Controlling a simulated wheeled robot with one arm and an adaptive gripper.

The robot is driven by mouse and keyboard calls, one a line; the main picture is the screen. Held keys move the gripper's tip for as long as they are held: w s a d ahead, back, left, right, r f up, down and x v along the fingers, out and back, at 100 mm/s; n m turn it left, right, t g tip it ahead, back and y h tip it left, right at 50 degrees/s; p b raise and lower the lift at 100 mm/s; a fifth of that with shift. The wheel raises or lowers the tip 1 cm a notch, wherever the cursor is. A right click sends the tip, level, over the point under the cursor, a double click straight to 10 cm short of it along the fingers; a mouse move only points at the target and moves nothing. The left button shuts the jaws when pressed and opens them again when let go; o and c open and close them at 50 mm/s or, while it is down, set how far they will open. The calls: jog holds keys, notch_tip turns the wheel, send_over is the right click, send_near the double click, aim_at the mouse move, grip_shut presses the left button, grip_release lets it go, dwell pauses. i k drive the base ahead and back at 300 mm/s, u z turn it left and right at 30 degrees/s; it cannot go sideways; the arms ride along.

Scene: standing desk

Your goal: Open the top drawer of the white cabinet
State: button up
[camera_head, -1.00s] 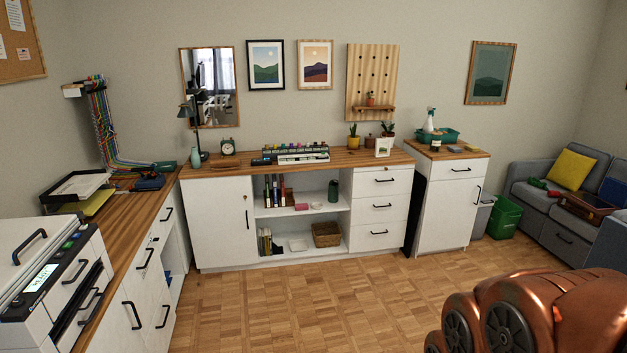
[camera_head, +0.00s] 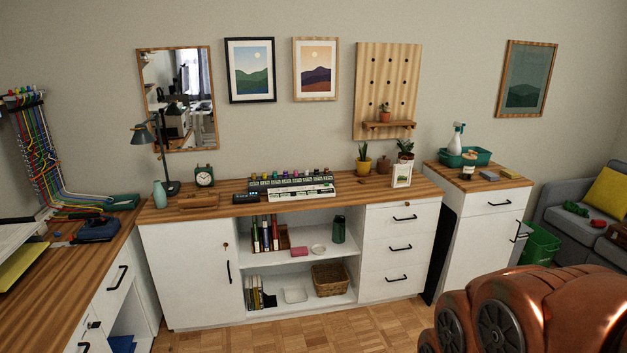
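A long white cabinet (camera_head: 185,275) with a wooden top stands against the back wall. At its right end are three stacked drawers. The top drawer (camera_head: 385,218) is closed and has a black bar handle (camera_head: 405,218). A separate, narrower white cabinet (camera_head: 470,255) stands to the right, with a closed top drawer (camera_head: 482,202), a black handle (camera_head: 499,203) and a door below. I cannot tell which cabinet the task means. My copper-coloured arm fills the lower right and hides the narrow cabinet's lower part. My gripper's fingers are not in view.
A wooden-topped desk (camera_head: 95,258) runs along the left. A blue-grey sofa (camera_head: 560,222) and a green bin (camera_head: 541,243) are at the right. Plants, a lamp (camera_head: 160,150) and a spray bottle (camera_head: 456,140) stand on the tops. Some parquet floor (camera_head: 310,328) is clear in front.

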aim_at(384, 222)
jog(key=i, duration=1.75)
jog(key=u, duration=3.1)
jog(key=k, duration=0.9)
jog(key=z, duration=1.8)
